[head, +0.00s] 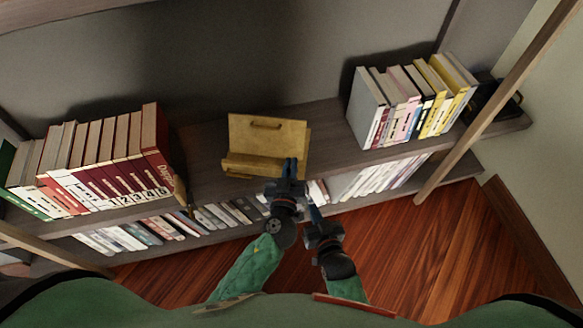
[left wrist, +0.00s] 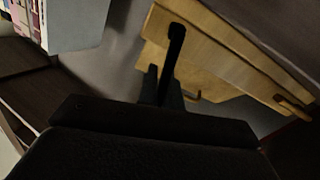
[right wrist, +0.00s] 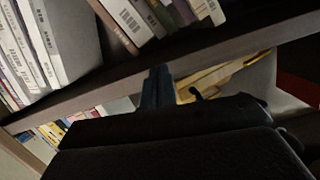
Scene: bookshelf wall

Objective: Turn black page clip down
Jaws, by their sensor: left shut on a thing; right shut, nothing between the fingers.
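The tan wooden book stand (head: 262,137) stands on the upper shelf board, with a slot near its top. It also shows in the left wrist view (left wrist: 222,65). My left gripper (head: 290,166) is at the right part of its front ledge. In the left wrist view the black page clip (left wrist: 176,38) rises from between the fingers (left wrist: 163,85), and the gripper is shut on it. A small brownish hook (left wrist: 190,97) shows beside the fingers. My right gripper (head: 314,214) is shut and empty, below and in front of the shelf edge; its fingers show in the right wrist view (right wrist: 158,88).
Red and white books (head: 110,150) stand left of the stand, and grey, white and yellow books (head: 412,100) stand to the right. More books (head: 375,180) fill the lower shelf. The shelf board (head: 330,125) is bare between the stand and the right books.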

